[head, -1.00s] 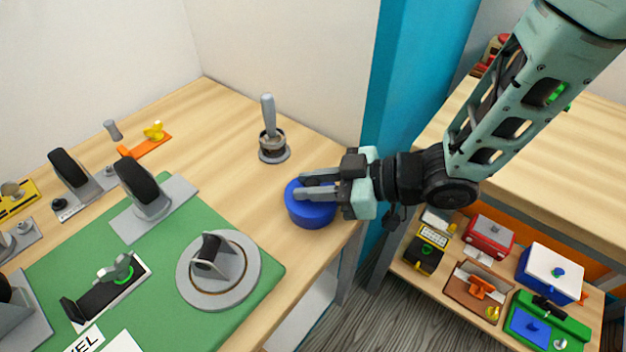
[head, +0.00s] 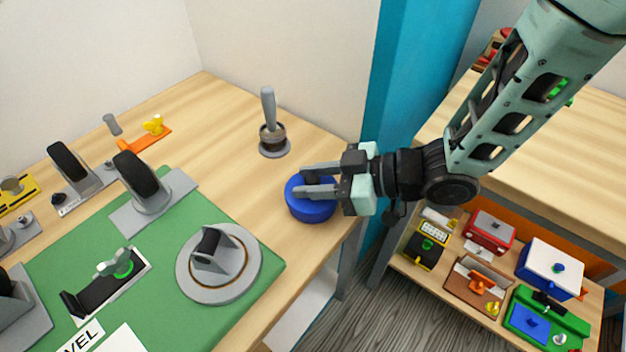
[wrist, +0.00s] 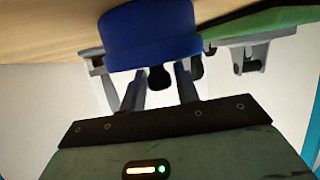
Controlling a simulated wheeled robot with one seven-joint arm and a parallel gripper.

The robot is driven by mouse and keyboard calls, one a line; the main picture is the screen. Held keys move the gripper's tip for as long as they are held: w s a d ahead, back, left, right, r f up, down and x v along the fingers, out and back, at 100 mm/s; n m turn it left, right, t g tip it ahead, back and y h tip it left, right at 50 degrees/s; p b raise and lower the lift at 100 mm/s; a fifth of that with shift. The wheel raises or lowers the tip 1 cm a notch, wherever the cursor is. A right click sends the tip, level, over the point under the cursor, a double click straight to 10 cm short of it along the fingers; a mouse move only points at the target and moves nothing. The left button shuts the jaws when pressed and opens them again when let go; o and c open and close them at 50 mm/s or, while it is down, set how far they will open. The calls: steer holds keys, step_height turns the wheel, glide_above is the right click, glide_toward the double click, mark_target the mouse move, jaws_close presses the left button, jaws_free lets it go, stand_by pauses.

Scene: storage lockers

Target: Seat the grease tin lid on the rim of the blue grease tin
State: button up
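The blue grease tin (head: 312,212) stands upright near the right edge of the workbench. My gripper (head: 310,182) reaches over its top from the right. The grease tin lid (head: 312,179) shows mainly as a dark knob above the tin, between my fingers. In the wrist view the blue tin (wrist: 150,30) is at the top, with the dark knob (wrist: 160,78) between my two fingers (wrist: 160,90). Gaps show on both sides of the knob, so my gripper is open around it. The fingers hide most of the lid's disc, and I cannot tell how evenly it sits on the rim.
A grey-handled tool (head: 272,125) stands upright in a round holder behind the tin. A grey round fixture (head: 218,262) lies on the green mat (head: 165,310) to the left. A blue post (head: 400,80) rises close behind my arm. A shelf (head: 400,268) with several boxes is at lower right.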

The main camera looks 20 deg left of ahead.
mark_target(314, 179)
steer(key=shift+r+p, duration=2.1)
steer(key=shift+r, duration=0.45)
steer(key=o, duration=0.6)
steer(key=shift+c, duration=0.2)
